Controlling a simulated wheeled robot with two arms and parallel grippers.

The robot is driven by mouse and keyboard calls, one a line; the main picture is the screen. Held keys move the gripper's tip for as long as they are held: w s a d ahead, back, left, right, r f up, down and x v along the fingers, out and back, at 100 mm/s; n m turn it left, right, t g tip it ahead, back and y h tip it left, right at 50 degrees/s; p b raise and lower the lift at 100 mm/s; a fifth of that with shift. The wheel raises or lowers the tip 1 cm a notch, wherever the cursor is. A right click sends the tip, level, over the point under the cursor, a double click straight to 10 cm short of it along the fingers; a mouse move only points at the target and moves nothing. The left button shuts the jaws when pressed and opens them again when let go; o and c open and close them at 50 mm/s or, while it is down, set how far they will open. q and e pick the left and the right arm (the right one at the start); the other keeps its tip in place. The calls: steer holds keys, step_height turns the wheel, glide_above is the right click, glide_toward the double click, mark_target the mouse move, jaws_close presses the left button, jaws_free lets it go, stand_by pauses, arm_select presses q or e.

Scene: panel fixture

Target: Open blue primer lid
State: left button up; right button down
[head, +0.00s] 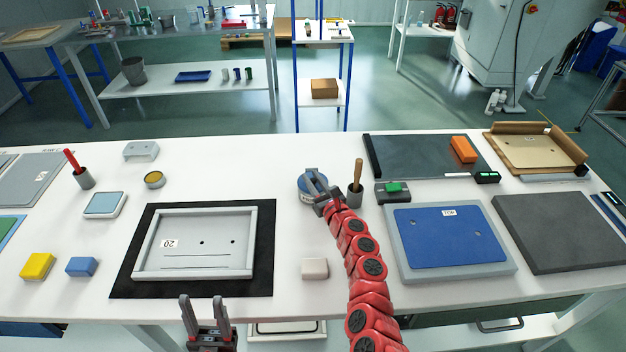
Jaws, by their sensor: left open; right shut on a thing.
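The blue primer can (311,199) is a small round tin standing on the white table, just left of the wooden-handled brush. Its blue lid (303,184) is at the top of the can, partly hidden by my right gripper. My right gripper (314,181), on the red arm, reaches over the can from the front right and is shut on the lid. Whether the lid is lifted off the rim cannot be told. My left gripper (203,308) is open and empty, at the table's front edge, below the black mat.
A grey frame (149,273) lies on a black mat (260,280). A blue panel (433,250) lies at right.

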steer(key=shift+r+p, duration=0.3)
steer(key=shift+p, duration=0.25)
steer(key=r+g+p, duration=0.1)
steer(key=p, duration=0.4)
steer(key=w+r+m+g+p, duration=0.1)
steer(key=g+p, duration=0.1)
steer(key=p, duration=0.4)
steer(key=shift+w+r+h, duration=0.1)
steer(key=shift+r+h, duration=0.1)
steer(key=shift+h, duration=0.2)
steer(key=shift+w+r+g+p, duration=0.15)
steer(key=shift+w+g+p, duration=0.25)
steer(key=shift+g+p, duration=0.45)
steer(key=shift+m+h, duration=0.3)
steer(key=shift+w+d+r+g+p, duration=0.15)
steer(key=shift+w+g+p, duration=0.2)
steer(key=shift+g, duration=0.3)
